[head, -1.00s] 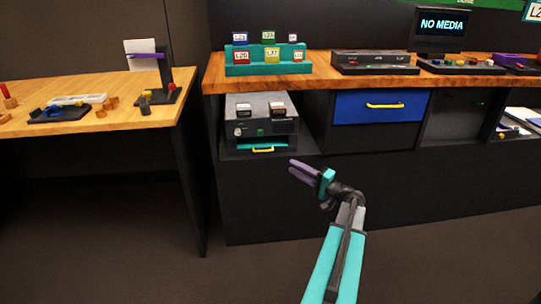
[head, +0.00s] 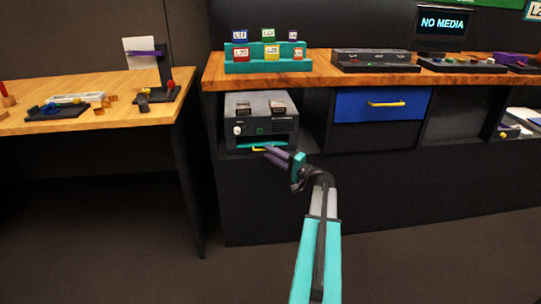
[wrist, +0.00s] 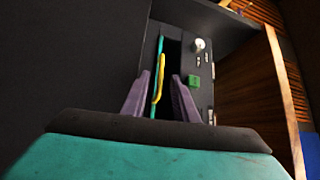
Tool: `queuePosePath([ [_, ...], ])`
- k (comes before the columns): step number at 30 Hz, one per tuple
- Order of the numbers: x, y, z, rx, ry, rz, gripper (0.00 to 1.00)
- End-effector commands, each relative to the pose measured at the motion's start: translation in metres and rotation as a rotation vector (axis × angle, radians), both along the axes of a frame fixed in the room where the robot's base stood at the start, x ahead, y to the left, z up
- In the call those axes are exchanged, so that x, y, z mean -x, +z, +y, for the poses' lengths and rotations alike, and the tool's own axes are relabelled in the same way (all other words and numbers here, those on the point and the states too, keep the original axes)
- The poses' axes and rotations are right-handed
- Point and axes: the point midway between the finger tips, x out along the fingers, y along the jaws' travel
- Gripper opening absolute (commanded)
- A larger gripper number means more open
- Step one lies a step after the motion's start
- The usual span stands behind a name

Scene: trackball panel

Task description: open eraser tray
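The eraser tray (head: 284,143) is a thin teal strip low on the front of a grey device (head: 272,122). Its yellow handle (head: 258,149) is partly covered by my fingers in the head view. In the wrist view the yellow handle (wrist: 160,80) lies between my two purple fingers, beside the teal tray edge (wrist: 157,108). My gripper (head: 268,150) is open at the handle, with a gap to each finger; it also shows in the wrist view (wrist: 162,75). I cannot tell whether the fingertips reach past the handle.
The device sits in an open bay under a wooden counter (head: 350,75). A white knob (wrist: 199,44) and a green button (wrist: 194,81) are on its front. A blue drawer (head: 380,106) is to the right, and a wooden table (head: 130,118) to the left.

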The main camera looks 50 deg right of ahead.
Motion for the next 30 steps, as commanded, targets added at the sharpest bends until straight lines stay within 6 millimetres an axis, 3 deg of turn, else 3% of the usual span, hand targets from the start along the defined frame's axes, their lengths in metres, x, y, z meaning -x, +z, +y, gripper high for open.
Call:
queuePosePath([
  [12, -0.0071, 0.0012, 0.0008, 0.000, 0.000, 0.000, 0.26],
  [18, -0.0069, 0.0010, 0.0008, 0.000, 0.000, 0.000, 0.00],
  [30, -0.0066, 0.0010, 0.0005, 0.000, 0.000, 0.000, 0.00],
])
